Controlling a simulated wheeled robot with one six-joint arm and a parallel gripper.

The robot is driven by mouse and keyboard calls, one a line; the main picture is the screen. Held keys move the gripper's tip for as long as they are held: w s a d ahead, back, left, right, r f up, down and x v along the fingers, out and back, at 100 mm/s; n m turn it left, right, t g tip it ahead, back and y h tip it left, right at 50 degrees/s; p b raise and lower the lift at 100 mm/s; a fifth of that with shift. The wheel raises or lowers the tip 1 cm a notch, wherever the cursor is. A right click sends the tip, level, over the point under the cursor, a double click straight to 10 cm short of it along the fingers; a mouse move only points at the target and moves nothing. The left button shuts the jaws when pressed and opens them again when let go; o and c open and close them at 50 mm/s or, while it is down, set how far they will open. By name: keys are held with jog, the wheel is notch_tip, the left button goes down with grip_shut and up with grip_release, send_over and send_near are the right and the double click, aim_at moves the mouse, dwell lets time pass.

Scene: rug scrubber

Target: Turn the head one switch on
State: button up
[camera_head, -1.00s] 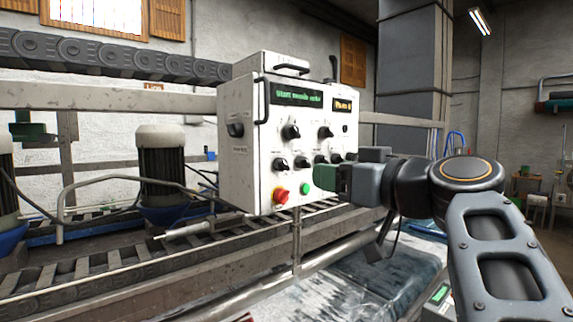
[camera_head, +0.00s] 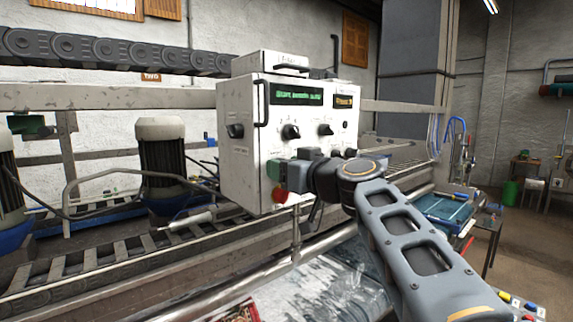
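The white control box (camera_head: 240,150) stands on the machine frame, with a green text display (camera_head: 296,95) and a small amber display (camera_head: 343,101). Black rotary knobs show on its front, one at middle left (camera_head: 291,131) and one at middle right (camera_head: 325,129). Another knob (camera_head: 235,131) is on its left side. The labels are too small to read, so I cannot tell which is the head one switch. My gripper (camera_head: 275,170) is in front of the lower left of the panel, hiding most of the lower knobs; contact is unclear. Its finger opening is not visible.
A red button (camera_head: 279,195) is just below my gripper. A black handle (camera_head: 261,102) stands out at the panel's left edge. Motors (camera_head: 162,150) and a conveyor chain (camera_head: 110,52) are to the left. A blue-topped table (camera_head: 445,207) is at right.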

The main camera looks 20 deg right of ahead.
jog(key=c, duration=0.9)
jog(key=shift+f+m+b, duration=0.1)
jog(key=shift+m+b, duration=0.2)
jog(key=shift+b, duration=0.05)
jog(key=shift+f+m+b, duration=0.1)
jog(key=shift+m+b, duration=0.75)
jog(key=shift+m, duration=0.15)
jog(key=m+b, duration=0.1)
jog(key=m, duration=0.3)
jog(key=shift+m+b, duration=0.3)
jog(key=shift+b, duration=0.1)
jog(key=m, duration=0.4)
jog(key=shift+a+r, duration=0.1)
jog(key=shift+r, duration=0.1)
jog(key=shift+m, duration=2.5)
